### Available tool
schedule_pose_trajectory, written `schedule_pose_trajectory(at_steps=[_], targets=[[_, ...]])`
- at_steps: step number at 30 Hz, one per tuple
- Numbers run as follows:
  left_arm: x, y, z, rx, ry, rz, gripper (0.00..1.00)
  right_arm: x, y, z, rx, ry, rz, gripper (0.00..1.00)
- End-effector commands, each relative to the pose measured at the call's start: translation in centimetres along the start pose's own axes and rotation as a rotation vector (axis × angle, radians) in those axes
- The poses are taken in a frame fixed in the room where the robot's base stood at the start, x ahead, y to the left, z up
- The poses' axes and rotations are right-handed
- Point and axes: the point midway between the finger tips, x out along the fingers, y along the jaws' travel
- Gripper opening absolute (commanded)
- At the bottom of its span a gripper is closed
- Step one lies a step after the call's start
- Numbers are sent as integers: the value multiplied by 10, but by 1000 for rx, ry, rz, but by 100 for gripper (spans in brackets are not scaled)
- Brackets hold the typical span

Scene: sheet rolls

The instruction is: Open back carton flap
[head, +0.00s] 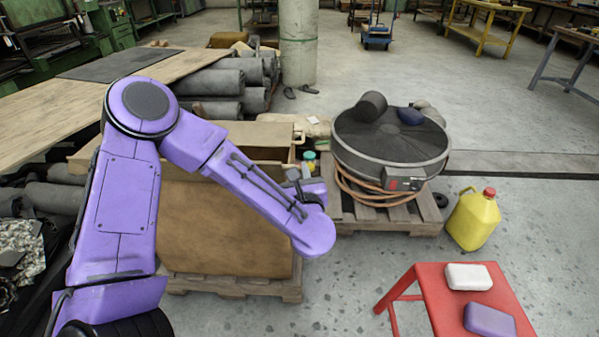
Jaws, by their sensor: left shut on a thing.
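The large brown carton (225,230) stands on a pallet at centre left, its top partly open with part of the inside showing. The back carton flap (235,134) shows as a light tan panel along the far side of the opening. My left arm reaches across the carton from the left. My left gripper (296,178) is at the carton's right side, near its upper edge. It is shut on a carton flap, but the fingertips and the contact are mostly hidden by my wrist. My right gripper is not in view.
A pallet (385,217) with a round dark drum (390,150) and an orange hose stands right of the carton. A yellow jug (473,220) and a red stool (450,310) are farther right. Dark rolls (215,82) lie behind the carton. The floor between stool and carton is clear.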

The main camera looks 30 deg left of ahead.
Motion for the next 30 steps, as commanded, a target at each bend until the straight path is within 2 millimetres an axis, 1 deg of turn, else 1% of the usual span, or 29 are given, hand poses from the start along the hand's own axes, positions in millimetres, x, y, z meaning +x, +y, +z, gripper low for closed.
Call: schedule_pose_trajectory(at_steps=[1, 3, 6, 9, 17, 18, 19, 27, 30], targets=[[3, -1, 10, 4, 45, 7, 0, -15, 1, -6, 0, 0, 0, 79], [8, -1, 13, 14, 107, 16, 0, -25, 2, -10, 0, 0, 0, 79], [15, -3, 15, 28, 184, 23, 0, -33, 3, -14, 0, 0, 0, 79], [18, -4, 13, 36, 223, 26, 0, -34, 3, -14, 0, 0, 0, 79], [18, -4, 11, 38, 224, 23, 0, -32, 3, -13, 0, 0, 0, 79], [18, -4, 11, 38, 224, 23, 30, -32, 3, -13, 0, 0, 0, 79], [18, -4, 11, 37, 224, 23, 37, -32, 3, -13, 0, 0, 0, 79], [18, -4, 11, 37, 223, 24, 37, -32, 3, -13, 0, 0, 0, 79], [10, -5, 13, 37, 223, 21, 37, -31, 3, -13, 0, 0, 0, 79]])
